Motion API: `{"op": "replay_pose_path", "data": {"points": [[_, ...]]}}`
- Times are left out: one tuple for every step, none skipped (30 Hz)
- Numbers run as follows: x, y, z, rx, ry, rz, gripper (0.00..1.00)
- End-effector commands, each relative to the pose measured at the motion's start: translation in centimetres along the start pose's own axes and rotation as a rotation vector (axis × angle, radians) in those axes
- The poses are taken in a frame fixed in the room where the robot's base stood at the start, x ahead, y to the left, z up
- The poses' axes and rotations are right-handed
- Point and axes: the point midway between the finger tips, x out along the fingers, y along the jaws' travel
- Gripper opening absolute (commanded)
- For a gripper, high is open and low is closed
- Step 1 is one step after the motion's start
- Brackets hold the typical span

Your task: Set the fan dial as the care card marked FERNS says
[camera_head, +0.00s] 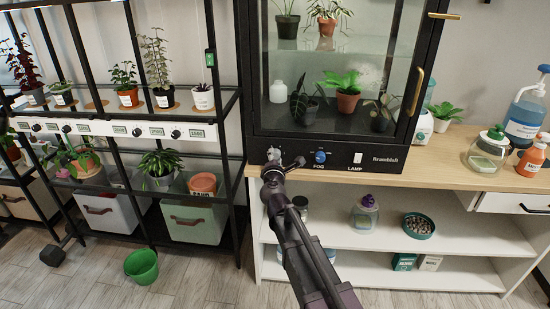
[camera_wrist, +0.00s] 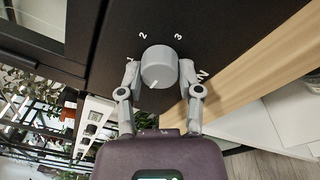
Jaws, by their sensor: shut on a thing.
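The grey fan dial (camera_wrist: 159,66) is on the black front panel of the glass cabinet. In the wrist view, numbers 2 and 3 show above it, and marks at its left and right are partly hidden by my fingers. A short white line on the dial's face points to the lower left. My gripper (camera_wrist: 160,78) is shut on the dial, one finger on each side. In the head view my gripper (camera_head: 272,162) is at the panel's left end and hides most of the dial. No care card reading FERNS is legible in either view.
A blue FOG knob (camera_head: 320,157) and a white LAMP switch (camera_head: 357,158) are right of my gripper on the same panel. The wooden counter (camera_head: 435,158) runs beneath the cabinet. A plant rack (camera_head: 120,128) with several small knobs stands left. A green bucket (camera_head: 141,267) is on the floor.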

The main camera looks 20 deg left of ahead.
Motion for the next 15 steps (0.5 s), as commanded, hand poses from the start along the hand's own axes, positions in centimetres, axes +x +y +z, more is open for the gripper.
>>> {"op": "replay_pose_path", "data": {"points": [[0.09,0.01,0.01,0.0,-0.001,0.0,0.0],[0.1,0.01,0.01,0.001,-0.001,0.0,0.0],[0.1,0.01,0.01,0.003,-0.001,0.0,0.0],[0.11,0.01,0.0,0.005,-0.001,0.0,0.0],[0.11,0.0,0.0,0.007,-0.001,0.001,0.0],[0.12,0.0,0.0,0.013,-0.001,0.001,0.0],[0.12,0.0,0.0,0.018,-0.002,0.001,0.0],[0.13,0.0,-0.01,0.025,-0.002,0.002,0.0],[0.13,0.0,-0.01,0.034,-0.002,0.002,0.0],[0.13,0.0,-0.01,0.043,-0.003,0.003,0.0],[0.14,-0.01,-0.01,0.054,-0.003,0.003,0.0],[0.15,-0.01,-0.02,0.068,-0.004,0.004,0.0],[0.15,-0.01,-0.02,0.082,-0.004,0.005,0.0],[0.15,-0.01,-0.03,0.094,-0.005,0.006,0.0],[0.16,-0.01,-0.03,0.115,-0.006,0.008,0.0]]}}
